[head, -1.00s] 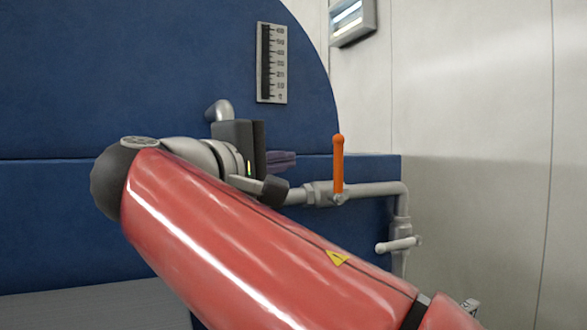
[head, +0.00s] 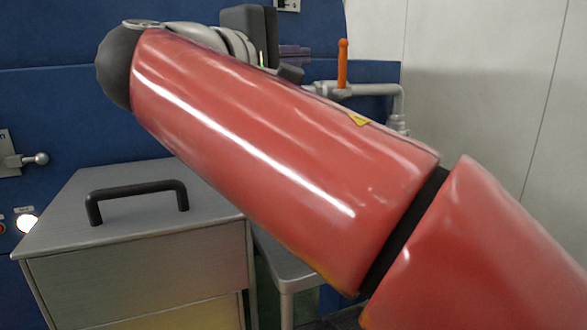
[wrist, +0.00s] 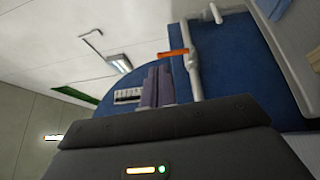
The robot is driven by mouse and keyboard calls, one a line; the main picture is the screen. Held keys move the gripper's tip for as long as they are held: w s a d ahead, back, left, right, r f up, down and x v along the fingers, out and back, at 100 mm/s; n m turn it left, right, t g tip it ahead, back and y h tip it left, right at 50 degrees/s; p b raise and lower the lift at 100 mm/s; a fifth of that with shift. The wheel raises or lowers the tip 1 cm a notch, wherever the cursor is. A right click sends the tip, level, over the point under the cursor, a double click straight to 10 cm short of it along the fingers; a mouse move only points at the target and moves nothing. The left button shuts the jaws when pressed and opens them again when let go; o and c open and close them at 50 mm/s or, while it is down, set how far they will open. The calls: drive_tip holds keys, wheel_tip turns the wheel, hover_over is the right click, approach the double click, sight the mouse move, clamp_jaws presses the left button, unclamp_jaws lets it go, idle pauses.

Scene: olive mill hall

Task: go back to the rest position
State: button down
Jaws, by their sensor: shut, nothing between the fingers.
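My gripper (head: 294,52) shows only in part in the head view, behind my red arm. Its purplish fingers are left of the upright orange lever (head: 342,64) on the grey pipe (head: 372,89). In the wrist view my gripper (wrist: 158,86) has its two fingers side by side, shut with nothing between them. The orange lever shows there too (wrist: 173,53), lying sideways in that turned picture, beside the pipe (wrist: 193,72) and apart from the fingers.
A blue tank (head: 60,105) fills the back. A metal cabinet (head: 130,232) with a black handle (head: 137,192) stands at lower left. A lit button (head: 26,223) and a ball-ended lever (head: 38,159) are at the left edge. A pale wall (head: 470,90) is at right.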

drive_tip(key=s+d+f+m+g+y, duration=0.1)
drive_tip(key=s+d+f+g+y, duration=0.1)
drive_tip(key=d+f, duration=0.45)
drive_tip(key=s+d+f+m+g+y, duration=0.1)
drive_tip(key=d+f+g, duration=0.15)
drive_tip(key=f, duration=0.65)
drive_tip(key=s+d+f+m+g+y, duration=0.1)
drive_tip(key=s+d+f+g+y, duration=0.1)
drive_tip(key=d+f, duration=0.45)
drive_tip(key=s+f+m+g+y, duration=0.1)
drive_tip(key=s+f+m+y, duration=0.2)
drive_tip(key=f, duration=0.7)
drive_tip(key=s+f+m+g+y, duration=0.1)
drive_tip(key=s+f+m+y, duration=0.2)
drive_tip(key=s+f, duration=0.5)
wheel_tip(320, 180, down, 3)
drive_tip(key=shift+s+r+m, duration=0.2)
drive_tip(key=shift+s+m, duration=0.05)
drive_tip(key=shift+m, duration=0.65)
drive_tip(key=shift+a+g, duration=0.1)
drive_tip(key=shift+g, duration=0.15)
